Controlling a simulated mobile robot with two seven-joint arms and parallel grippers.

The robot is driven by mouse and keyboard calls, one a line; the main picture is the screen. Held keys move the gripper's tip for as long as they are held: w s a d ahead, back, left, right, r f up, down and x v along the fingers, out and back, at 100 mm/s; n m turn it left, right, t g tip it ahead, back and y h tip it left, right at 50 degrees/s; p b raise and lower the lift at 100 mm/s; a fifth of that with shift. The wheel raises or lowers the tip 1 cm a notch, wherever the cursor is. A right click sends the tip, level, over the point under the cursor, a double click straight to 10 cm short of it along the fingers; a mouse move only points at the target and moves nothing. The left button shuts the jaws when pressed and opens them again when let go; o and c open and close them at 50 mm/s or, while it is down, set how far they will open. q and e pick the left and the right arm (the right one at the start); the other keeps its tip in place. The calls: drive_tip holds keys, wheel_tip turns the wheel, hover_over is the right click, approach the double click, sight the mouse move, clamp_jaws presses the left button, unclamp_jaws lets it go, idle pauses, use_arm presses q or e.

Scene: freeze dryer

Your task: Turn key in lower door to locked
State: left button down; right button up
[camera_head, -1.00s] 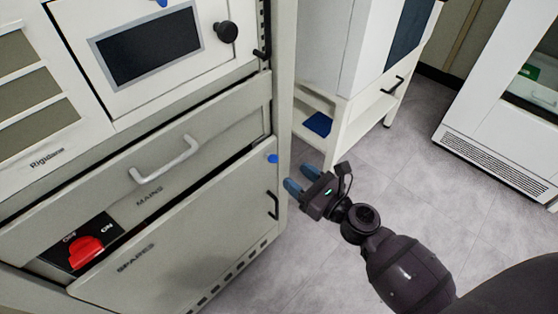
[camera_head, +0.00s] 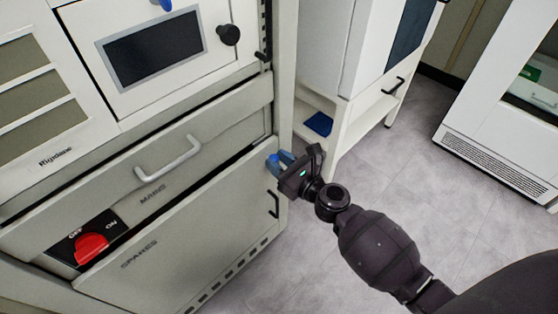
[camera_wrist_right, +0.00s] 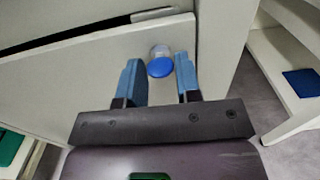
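My right gripper (camera_head: 280,162) is at that corner. In the right wrist view the gripper (camera_wrist_right: 160,80) is open, with one blue finger on each side of the key and gaps between. In the head view the fingers largely cover the key. My left gripper is not in view.
A red switch (camera_head: 90,247) sits left of the door. A drawer handle (camera_head: 167,158) sticks out above, and a black door handle (camera_head: 273,204) is below my gripper. A white stand (camera_head: 345,122) is close on the right. Floor space lies beyond my arm.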

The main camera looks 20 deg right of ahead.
drive_tip(key=c, duration=0.5)
drive_tip(key=shift+n, duration=0.3)
drive_tip(key=n+b, duration=0.2)
drive_tip(key=n, duration=1.1)
drive_tip(key=shift+n, duration=0.3)
drive_tip(key=shift+n+p, duration=0.4)
drive_tip(key=shift+n, duration=1.5)
